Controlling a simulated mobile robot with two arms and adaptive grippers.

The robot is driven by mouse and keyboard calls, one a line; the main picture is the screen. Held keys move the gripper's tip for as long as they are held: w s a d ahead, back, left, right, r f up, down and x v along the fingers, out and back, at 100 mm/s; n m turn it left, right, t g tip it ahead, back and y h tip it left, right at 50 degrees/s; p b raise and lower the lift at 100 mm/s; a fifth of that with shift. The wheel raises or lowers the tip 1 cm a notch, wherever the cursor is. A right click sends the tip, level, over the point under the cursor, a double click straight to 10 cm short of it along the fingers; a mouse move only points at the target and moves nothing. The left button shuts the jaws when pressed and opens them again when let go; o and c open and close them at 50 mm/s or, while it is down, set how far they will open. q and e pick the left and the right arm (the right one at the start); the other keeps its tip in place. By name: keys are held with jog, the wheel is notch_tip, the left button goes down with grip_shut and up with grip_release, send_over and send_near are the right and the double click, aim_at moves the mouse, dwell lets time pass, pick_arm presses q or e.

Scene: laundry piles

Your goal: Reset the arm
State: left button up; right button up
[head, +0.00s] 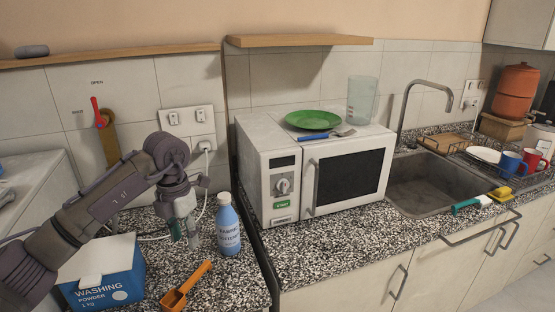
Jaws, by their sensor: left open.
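My left arm comes in from the left over the speckled counter. My left gripper (186,232) points down above the counter, between the blue washing powder box (103,277) and a blue bottle (228,226). Its jaws are open, and I see nothing held in them. The gripper is close to the bottle's left side in the picture; the gap between them is hard to judge. My right gripper is not in view.
An orange scoop (186,287) lies near the counter's front. A white microwave (268,171) carries a green plate (313,119) and a clear jug (361,100). A sink (433,184) with a tap and a dish rack (500,166) are at the right.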

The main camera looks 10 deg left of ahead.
pick_arm(q)
jog(key=s+d+f+m+t+h, duration=0.15)
jog(key=d+h, duration=0.85)
jog(key=d, duration=1.3)
jog(key=s+d+r+n+t+h, duration=0.3)
jog(key=d+r+n+t+h, duration=0.1)
jog(key=d+r+h, duration=0.45)
jog(key=w+a+r+n+t+y, duration=0.15)
jog(key=a+n+t+y, duration=0.25)
jog(key=n+t, duration=0.4)
jog(key=w+a+n+t+y, duration=0.25)
jog(key=a+n+t, duration=0.3)
jog(key=n, duration=0.45)
jog(key=s+a+f+n+g+y, duration=0.35)
jog(key=a+f+n+y, duration=0.55)
jog(key=f+n+y, duration=0.4)
jog(key=s+a+f+n+g+h, duration=0.1)
jog(key=s+f+n+g, duration=0.1)
jog(key=s+f+g, duration=0.65)
jog(key=s+a+f+n+g, duration=0.1)
jog(key=s+f+g, duration=0.3)
jog(key=s+f, duration=1.05)
jog(key=f, duration=0.9)
jog(key=s+f, duration=0.2)
jog(key=f, duration=0.9)
jog(key=s+a+f+g, duration=0.2)
jog(key=s+f, duration=1.4)
jog(key=s, duration=0.1)
jog(key=shift+a+f, duration=0.25)
